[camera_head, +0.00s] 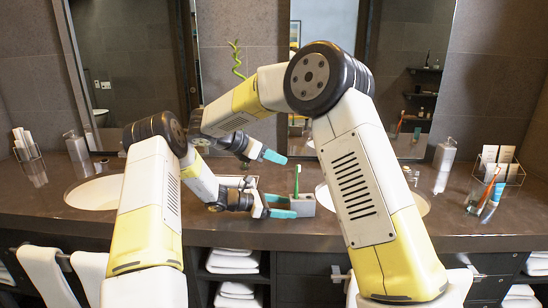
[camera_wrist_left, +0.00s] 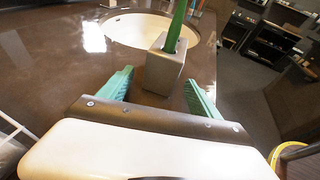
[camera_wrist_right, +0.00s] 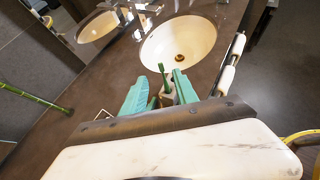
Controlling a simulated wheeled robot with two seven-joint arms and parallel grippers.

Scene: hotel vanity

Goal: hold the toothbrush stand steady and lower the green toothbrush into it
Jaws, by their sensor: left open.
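My left gripper (camera_head: 281,206) is low at the stand's left side. In the left wrist view its teal fingers (camera_wrist_left: 158,88) are apart, with the stand (camera_wrist_left: 160,72) just beyond the tips. My right gripper (camera_head: 272,156) is higher, left of the toothbrush, and empty. In the right wrist view its fingers (camera_wrist_right: 168,82) are apart, with the toothbrush (camera_wrist_right: 164,78) seen beyond them.
A wire holder (camera_head: 500,170) with cards stands at the right, beside orange and blue items (camera_head: 490,198). A soap dispenser (camera_head: 445,152) stands near it. A green bamboo stem (camera_head: 237,58) rises at the back.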

